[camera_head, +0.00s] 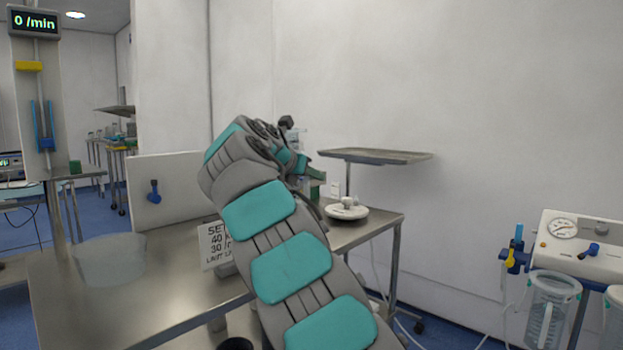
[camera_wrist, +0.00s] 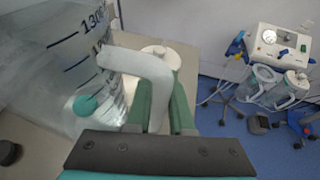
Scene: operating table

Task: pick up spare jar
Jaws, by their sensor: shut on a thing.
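The spare jar (camera_wrist: 60,70) is a large clear vessel with dark graduation marks and a teal spot, filling the left of the wrist view. Its pale, bent handle (camera_wrist: 140,64) passes between the green fingers of my gripper (camera_wrist: 160,92). My gripper is shut on this handle, and the jar hangs to the left of the fingers. In the head view my arm hides most of the gripper and the jar. The wrist view is too close to show whether the jar's base touches the table.
A round white lid-like piece (camera_head: 346,211) lies on the metal table (camera_head: 185,285). A clear tub (camera_head: 110,262) and a lettered card (camera_head: 214,246) are on the left. A raised tray (camera_head: 375,156) stands behind. A suction unit with jars (camera_head: 585,245) is at the right.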

